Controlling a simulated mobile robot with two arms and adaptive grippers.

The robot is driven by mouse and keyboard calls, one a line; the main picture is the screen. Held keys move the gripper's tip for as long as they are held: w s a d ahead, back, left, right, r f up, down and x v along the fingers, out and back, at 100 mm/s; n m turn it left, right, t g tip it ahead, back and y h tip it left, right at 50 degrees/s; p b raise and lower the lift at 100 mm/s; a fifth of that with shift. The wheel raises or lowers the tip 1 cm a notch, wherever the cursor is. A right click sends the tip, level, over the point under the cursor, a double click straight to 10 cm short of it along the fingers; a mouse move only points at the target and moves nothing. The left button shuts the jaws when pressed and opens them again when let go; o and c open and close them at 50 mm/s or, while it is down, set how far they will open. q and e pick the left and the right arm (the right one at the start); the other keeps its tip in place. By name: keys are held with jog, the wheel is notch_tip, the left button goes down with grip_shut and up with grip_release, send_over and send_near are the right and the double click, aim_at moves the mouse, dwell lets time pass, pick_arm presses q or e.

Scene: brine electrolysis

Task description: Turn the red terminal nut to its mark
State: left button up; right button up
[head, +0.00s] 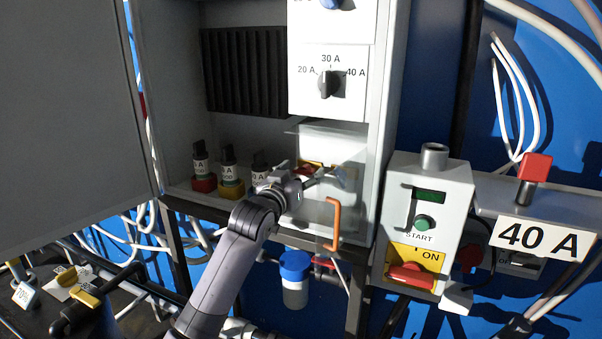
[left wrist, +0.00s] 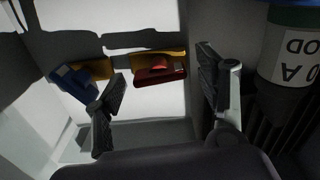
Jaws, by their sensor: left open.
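The red terminal nut (left wrist: 158,72) shows in the left wrist view in front of a yellow plate, between my open left gripper's fingers (left wrist: 160,88) and apart from both. A blue terminal nut (left wrist: 74,84) sits beside it, partly behind the left finger. In the head view my left gripper (head: 306,169) reaches into the lower cabinet at the terminal box (head: 332,134). The red nut (head: 302,170) is mostly hidden there by the gripper. I cannot make out the nut's mark. My right gripper is not in view.
Several labelled fuses (head: 228,170) stand left of the gripper; one is close to it. An orange handle (head: 334,224) hangs just right of my wrist. A rotary selector (head: 330,84) is above. A START box (head: 428,225) and a 40 A sign (head: 537,237) stand at right.

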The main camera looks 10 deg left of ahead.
pick_arm(q)
jog(key=shift+c, duration=0.4)
jog(key=c, duration=1)
jog(key=shift+m+p, duration=0.45)
jog(key=shift+m, duration=0.15)
jog(key=shift+c, duration=0.4)
jog(key=o, duration=1.2)
jog(key=shift+c, duration=0.2)
jog(key=s+a, duration=0.2)
jog(key=s, duration=0.9)
jog(key=shift+s+a, duration=0.15)
jog(key=shift+s, duration=0.25)
